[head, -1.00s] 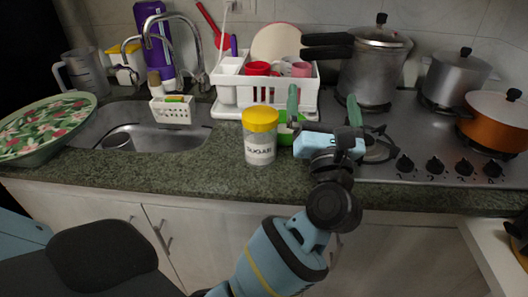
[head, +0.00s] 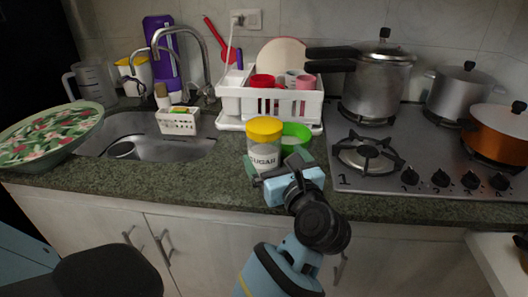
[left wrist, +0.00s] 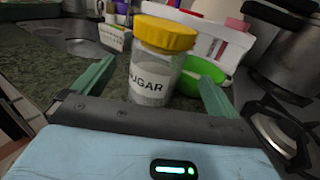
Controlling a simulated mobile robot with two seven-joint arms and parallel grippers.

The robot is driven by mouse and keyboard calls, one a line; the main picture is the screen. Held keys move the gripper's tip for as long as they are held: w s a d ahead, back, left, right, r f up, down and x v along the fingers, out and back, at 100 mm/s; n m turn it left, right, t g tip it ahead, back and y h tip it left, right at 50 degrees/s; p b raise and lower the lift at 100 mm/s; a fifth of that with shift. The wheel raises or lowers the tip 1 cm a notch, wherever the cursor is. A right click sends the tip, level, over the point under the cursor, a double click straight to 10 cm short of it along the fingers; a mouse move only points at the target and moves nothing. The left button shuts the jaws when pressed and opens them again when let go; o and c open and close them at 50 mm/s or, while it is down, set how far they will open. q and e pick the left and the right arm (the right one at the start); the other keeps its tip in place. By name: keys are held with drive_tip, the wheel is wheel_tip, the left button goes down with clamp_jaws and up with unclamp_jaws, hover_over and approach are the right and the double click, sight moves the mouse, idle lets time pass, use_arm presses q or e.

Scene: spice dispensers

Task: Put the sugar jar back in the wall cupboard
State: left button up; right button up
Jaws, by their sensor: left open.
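In the left wrist view the jar (left wrist: 151,80) stands beyond the gripper's base, between the two green fingers (left wrist: 156,72), with a gap visible on each side. The jar's lowest part is hidden by the gripper in the head view. The wall cupboard is not in view. My right gripper is not in view.
A green bowl (head: 296,134) stands close behind and right of the jar. Behind it is a white dish rack (head: 228,104) with cups. The stove (head: 398,176) with pots is at right; the sink (head: 160,152) is at left. Counter left of the jar is clear.

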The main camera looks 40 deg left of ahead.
sight(270, 150)
use_arm(q)
drive_tip(key=shift+w+a+r, duration=0.1)
drive_tip(key=shift+a, duration=0.1)
drive_tip(key=x, duration=0.2)
drive_tip(key=p+x, duration=0.1)
drive_tip(key=x, duration=0.1)
drive_tip(key=shift+a+r, duration=0.15)
drive_tip(key=shift+r, duration=0.2)
drive_tip(key=shift+w+a, duration=0.1)
drive_tip(key=shift+a, duration=0.1)
